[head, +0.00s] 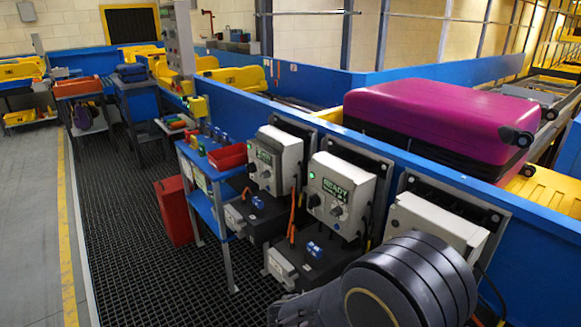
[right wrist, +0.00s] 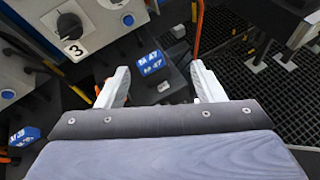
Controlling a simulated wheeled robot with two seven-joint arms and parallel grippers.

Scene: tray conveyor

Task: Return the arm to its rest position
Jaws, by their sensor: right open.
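My right gripper (right wrist: 162,88) shows in the right wrist view with its two pale fingers spread apart and nothing between them. Beyond the fingertips is a dark box with a blue tag marked M 47 (right wrist: 150,63); the gripper is apart from it as far as I can see. My right arm (head: 415,285) fills the lower right of the head view, in front of the control boxes, and its gripper is not visible there. My left gripper is in neither view.
Grey control boxes (head: 342,195) stand along the blue conveyor wall (head: 320,128). A magenta suitcase (head: 430,110) lies on the conveyor behind it. A blue stand (head: 203,190) holds a red bin (head: 228,157). The dark grated floor (head: 130,230) at left is mostly clear.

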